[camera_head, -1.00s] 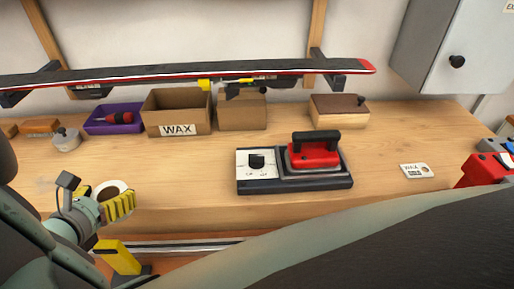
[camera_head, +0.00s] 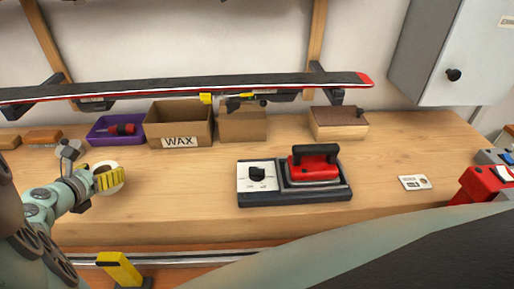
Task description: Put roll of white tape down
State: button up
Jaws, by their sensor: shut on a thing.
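The roll of white tape (camera_head: 105,166) is at the left of the bench in the head view, partly hidden behind the yellow finger pad of my gripper (camera_head: 108,178). My gripper is shut on the roll. The roll is over the left part of the wooden bench top (camera_head: 190,188). I cannot tell whether it touches the wood.
A waxing iron (camera_head: 314,165) sits on its base mid-bench. Behind stand a purple bin (camera_head: 100,131), a WAX box (camera_head: 180,126), another cardboard box and a brush. A ski (camera_head: 190,88) hangs above on brackets. Bare wood lies between the roll and the iron base.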

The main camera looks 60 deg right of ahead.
jog(key=shift+w+d, duration=0.3)
jog(key=shift+w, duration=0.3)
jog(key=shift+f, duration=0.2)
jog(key=shift+f+b, duration=0.3)
jog(key=shift+f, duration=1.3)
jog(key=o, duration=1.1)
jog(key=shift+f, duration=0.15)
jog(key=shift+c, duration=0.2)
